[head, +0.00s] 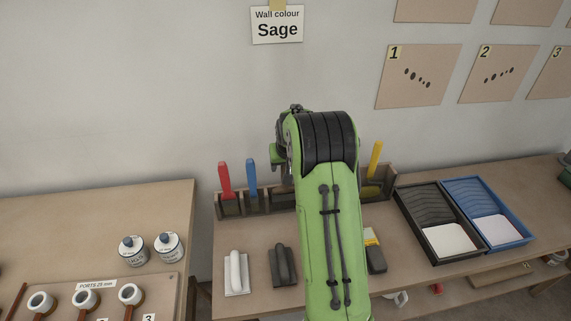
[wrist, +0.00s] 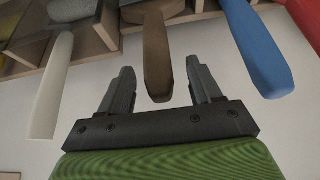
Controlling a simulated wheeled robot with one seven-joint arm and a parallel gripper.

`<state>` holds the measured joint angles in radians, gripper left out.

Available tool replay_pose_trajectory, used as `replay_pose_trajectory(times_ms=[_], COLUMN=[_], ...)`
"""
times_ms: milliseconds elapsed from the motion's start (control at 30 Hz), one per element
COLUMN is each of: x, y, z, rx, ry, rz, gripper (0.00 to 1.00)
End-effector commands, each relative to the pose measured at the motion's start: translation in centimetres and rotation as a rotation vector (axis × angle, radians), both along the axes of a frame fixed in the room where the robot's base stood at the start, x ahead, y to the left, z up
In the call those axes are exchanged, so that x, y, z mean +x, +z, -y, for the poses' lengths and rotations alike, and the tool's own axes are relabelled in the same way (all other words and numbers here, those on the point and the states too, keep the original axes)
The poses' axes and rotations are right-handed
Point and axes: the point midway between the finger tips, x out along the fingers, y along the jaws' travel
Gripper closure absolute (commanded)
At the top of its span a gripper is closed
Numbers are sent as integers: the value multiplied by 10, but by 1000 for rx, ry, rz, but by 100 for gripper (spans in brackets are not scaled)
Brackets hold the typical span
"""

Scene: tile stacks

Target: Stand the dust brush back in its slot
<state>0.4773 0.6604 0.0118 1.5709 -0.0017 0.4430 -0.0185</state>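The rack (head: 283,201) stands at the back of the bench, against the wall. My gripper (wrist: 158,78) is open in the wrist view, which shows the rack upside down. The end of a brown handle (wrist: 157,50) lies between the two fingers, with a gap on each side. This handle stands at the rack between a white handle (wrist: 52,90) and a blue handle (wrist: 253,45). It is probably the dust brush, but its lower end is hidden. In the head view my arm hides the gripper, the brown handle and the rack's middle.
A red handle (head: 225,180) and a yellow handle (head: 375,160) stand in the rack. A white float (head: 236,272), a dark float (head: 283,266) and a dark yellow-topped block (head: 375,254) lie in front. Black (head: 405,208) and blue (head: 518,232) paint trays are at right.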

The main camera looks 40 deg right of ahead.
Motion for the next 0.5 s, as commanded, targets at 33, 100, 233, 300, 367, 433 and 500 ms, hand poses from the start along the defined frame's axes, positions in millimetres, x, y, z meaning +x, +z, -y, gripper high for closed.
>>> replay_pose_trajectory(times_ms=[33,100,233,300,367,433,500], x=[0,0,-3,-8,-14,-23,-31], y=[0,0,8,21,36,55,73], z=[0,0,-1,-4,-7,-11,-15], rx=[0,0,0,-1,-2,-2,-2], ry=[0,0,0,0,0,0,0], rz=[0,-1,1,2,4,5,4], gripper=[36,36,36,36,36,36,36])
